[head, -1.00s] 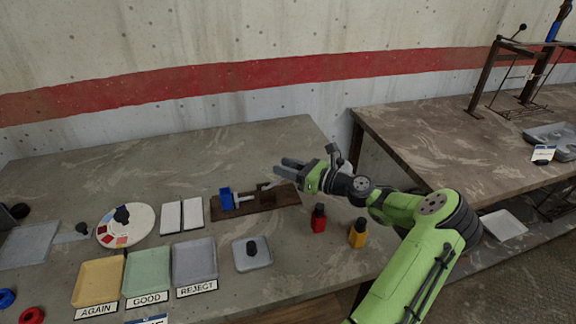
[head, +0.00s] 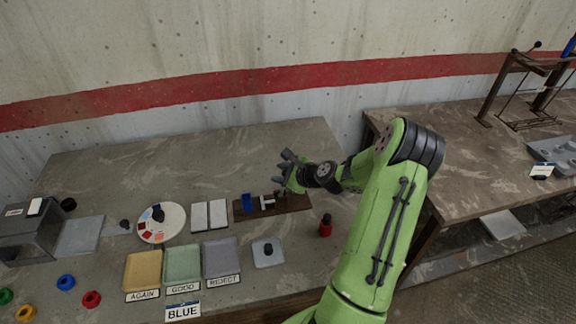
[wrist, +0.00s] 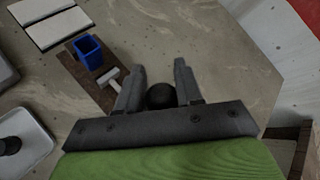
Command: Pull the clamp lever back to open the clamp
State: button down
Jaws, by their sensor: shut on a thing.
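The clamp (head: 267,202) is mounted on a dark brown board (head: 297,203) on the grey table, with a blue block (head: 247,203) at its left end. In the wrist view the blue block (wrist: 88,50) and a pale clamp part (wrist: 108,77) lie left of my gripper. My gripper (head: 287,160) appears just above the board in the head view. In the wrist view, my gripper (wrist: 158,75) has its two dark fingers on either side of a round black knob (wrist: 161,96), apparently the lever's. The rest of the lever is hidden by the gripper.
Two white plates (head: 208,215) lie left of the board. The AGAIN, GOOD and REJECT trays (head: 182,264) stand in front, with a small grey tray (head: 267,252) beside them. A red bottle (head: 325,226) stands near my arm. The table behind the board is clear.

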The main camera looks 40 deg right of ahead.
jog(key=shift+w+a+n+g+h+p, duration=0.4)
jog(key=shift+a+n+g+h+p, duration=0.15)
jog(key=shift+h, duration=0.25)
jog(key=c, duration=0.8)
grip_release()
jog(key=p+v, duration=0.1)
jog(key=v, duration=1.4)
jog(key=shift+s+r, duration=0.25)
